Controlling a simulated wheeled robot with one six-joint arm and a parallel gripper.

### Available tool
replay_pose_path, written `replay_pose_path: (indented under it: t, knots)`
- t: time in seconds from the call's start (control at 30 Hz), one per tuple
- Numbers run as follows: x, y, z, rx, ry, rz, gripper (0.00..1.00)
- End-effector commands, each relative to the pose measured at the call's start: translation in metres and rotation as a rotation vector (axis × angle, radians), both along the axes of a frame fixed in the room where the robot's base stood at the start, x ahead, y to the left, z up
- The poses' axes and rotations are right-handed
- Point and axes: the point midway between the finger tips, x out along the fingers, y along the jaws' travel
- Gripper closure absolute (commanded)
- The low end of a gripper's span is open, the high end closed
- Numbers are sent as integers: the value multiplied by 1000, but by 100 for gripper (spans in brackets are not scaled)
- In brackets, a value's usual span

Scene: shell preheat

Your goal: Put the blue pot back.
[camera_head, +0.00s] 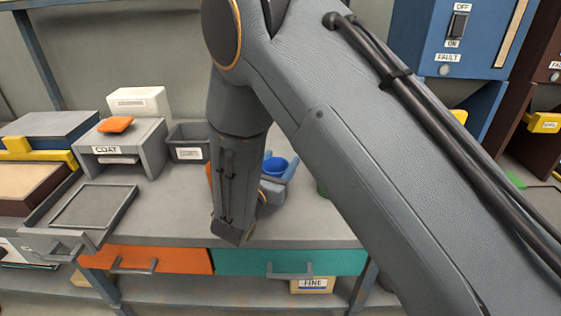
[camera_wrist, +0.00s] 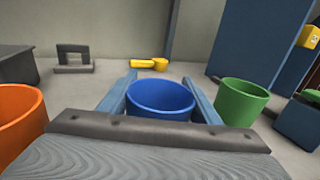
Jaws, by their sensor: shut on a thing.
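The blue pot (camera_wrist: 160,97) is between the two blue fingers of my gripper (camera_wrist: 160,88) in the wrist view. The fingers press on its left and right sides, and the pot looks upright. In the head view the blue pot (camera_head: 275,166) shows just right of my wrist, with my gripper (camera_head: 278,172) partly hidden behind my arm. I cannot tell whether the pot touches the bench.
An orange pot (camera_wrist: 18,120) stands left and a green pot (camera_wrist: 241,101) right of my gripper. A yellow scoop-like thing (camera_wrist: 150,64) lies behind. The bench (camera_head: 165,205) also holds a grey bin (camera_head: 188,154) and a COAT stand (camera_head: 140,150). An open tray (camera_head: 92,207) is at left.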

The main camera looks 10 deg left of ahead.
Motion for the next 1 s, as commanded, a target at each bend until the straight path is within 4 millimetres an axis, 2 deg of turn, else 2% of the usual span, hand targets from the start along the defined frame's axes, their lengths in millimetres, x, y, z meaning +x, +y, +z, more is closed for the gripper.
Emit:
replay_pose_path:
  t: [0.03, 0.13, 0.53, 0.67, 1.0]
  knots:
    - [0, 0, -1, 0, 0, 0, 39]
    - [0, 0, -1, 0, 0, 0, 24]
    - [-2, 1, 4, 0, 0, 1, 24]
    - [-21, 5, 2, 0, 1, 4, 24]
    - [-89, 16, 2, 0, 1, 4, 24]
